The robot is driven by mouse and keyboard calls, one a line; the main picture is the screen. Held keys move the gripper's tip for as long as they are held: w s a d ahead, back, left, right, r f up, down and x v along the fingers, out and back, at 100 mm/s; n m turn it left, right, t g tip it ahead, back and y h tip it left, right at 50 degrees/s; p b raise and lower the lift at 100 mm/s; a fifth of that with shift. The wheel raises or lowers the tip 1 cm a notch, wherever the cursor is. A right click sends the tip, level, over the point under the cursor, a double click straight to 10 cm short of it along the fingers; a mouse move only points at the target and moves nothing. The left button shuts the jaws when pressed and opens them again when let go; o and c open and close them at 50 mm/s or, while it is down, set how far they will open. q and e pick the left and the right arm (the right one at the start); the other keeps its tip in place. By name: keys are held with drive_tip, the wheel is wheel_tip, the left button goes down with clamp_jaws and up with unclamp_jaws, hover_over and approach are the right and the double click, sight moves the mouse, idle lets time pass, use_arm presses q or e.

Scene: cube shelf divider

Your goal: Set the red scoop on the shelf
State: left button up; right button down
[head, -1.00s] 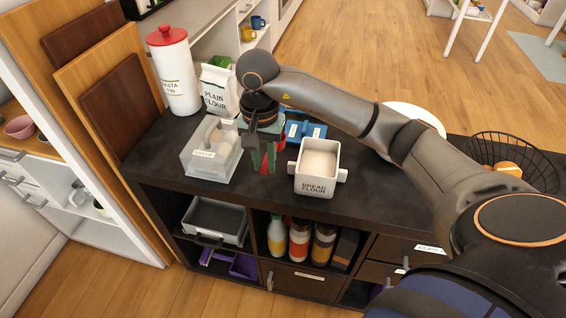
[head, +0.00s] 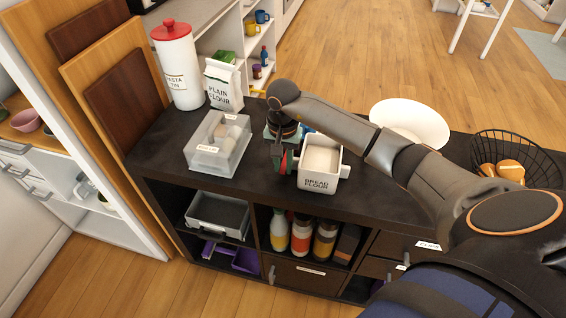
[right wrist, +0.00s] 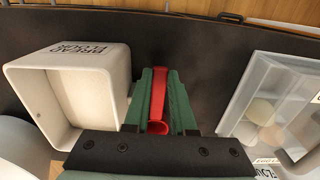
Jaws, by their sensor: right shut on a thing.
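My right gripper (head: 282,162) is over the black top of the shelf unit (head: 220,185), immediately left of the white bread flour box (head: 320,168). It points down and is shut on the red scoop (right wrist: 158,95). In the right wrist view the scoop stands between the green fingers (right wrist: 160,76), with its round open end towards the camera. In the head view the fingers mostly hide the scoop. I cannot tell whether its lower end touches the top. My left gripper is not in view.
A clear lidded box (head: 218,145) stands left of the gripper. A flour bag (head: 223,85) and a pasta tin (head: 177,65) stand behind it. A white plate (head: 410,120) and a wire basket (head: 510,160) are on the right. Lower cubes hold a grey tray (head: 217,213) and several bottles (head: 300,233).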

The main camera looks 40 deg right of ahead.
drive_tip(key=shift+f, duration=0.15)
drive_tip(key=c, duration=0.7)
unclamp_jaws()
drive_tip(key=shift+c, duration=0.2)
